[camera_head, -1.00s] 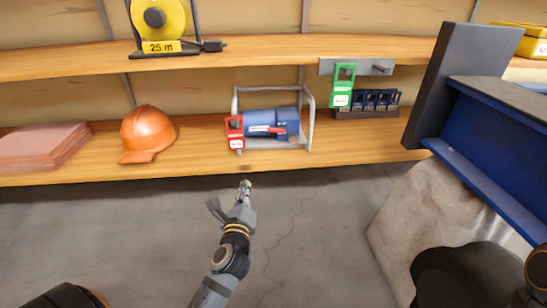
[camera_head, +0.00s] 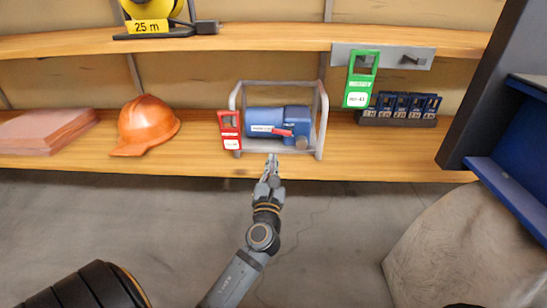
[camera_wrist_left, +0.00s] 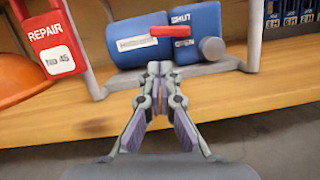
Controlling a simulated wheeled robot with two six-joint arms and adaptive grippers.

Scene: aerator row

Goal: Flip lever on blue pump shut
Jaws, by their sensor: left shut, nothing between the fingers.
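The blue pump (camera_head: 262,118) lies in a grey tube frame (camera_head: 320,103) on the wooden shelf; the left wrist view shows it (camera_wrist_left: 125,45) close up. Its red lever (camera_head: 283,132) lies about level, pointing left; in the left wrist view the lever (camera_wrist_left: 175,31) has the word SHUT above it and OPEN below its right end. My left gripper (camera_head: 272,160) is shut and empty, in front of the shelf edge below the pump. In the left wrist view its fingertips (camera_wrist_left: 160,68) are below the lever, apparently apart from it. My right gripper is not in view.
A red REPAIR tag (camera_head: 230,130) hangs at the frame's left side. An orange helmet (camera_head: 146,125) sits further left. A green tag (camera_head: 360,80) hangs at right above a rack of blue tags (camera_head: 400,108). The upper shelf (camera_head: 255,38) runs above the pump.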

